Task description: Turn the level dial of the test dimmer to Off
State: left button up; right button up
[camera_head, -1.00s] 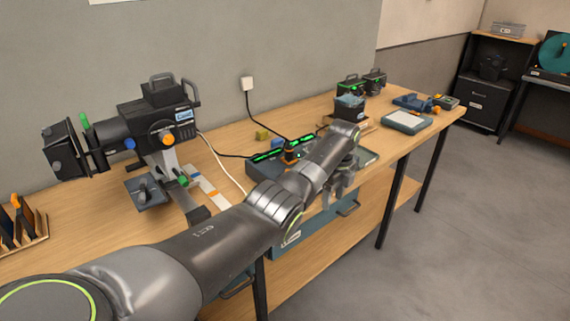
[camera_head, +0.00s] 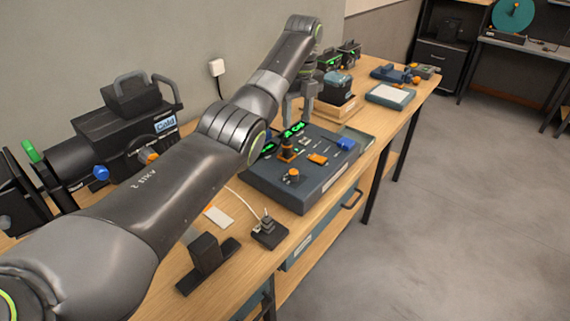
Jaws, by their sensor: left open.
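I cannot tell for sure which unit is the test dimmer. A small dark box (camera_head: 268,236) with an upright knob on top and a pale cable sits near the table's front edge. A dark control console (camera_head: 318,190) carries a round orange-and-black dial (camera_head: 293,176), sliders and green lit labels. The dial settings are too small to read. My left gripper (camera_head: 301,112) is open and empty, pointing down over the console's far side, apart from the small box. My left arm hides part of the console's left side. My right gripper is out of view.
A stage lamp (camera_head: 118,140) marked "Cold" stands at the left, partly behind my arm. A dark block on a base (camera_head: 206,255) stands at the front edge. A wooden-based box (camera_head: 338,95) and a blue tray (camera_head: 391,94) lie beyond the console.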

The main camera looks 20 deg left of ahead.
aim_at(294, 171)
pick_arm(q)
jog(key=f, duration=1)
jog(key=s+f+p, duration=0.1)
jog(key=f, duration=0.4)
jog(key=shift+f, duration=0.35)
jog(key=shift+a+f, duration=0.1)
jog(key=shift+f, duration=0.4)
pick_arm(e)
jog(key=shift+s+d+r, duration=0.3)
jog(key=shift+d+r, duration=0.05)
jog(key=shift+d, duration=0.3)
pick_arm(q)
jog(key=c, duration=1)
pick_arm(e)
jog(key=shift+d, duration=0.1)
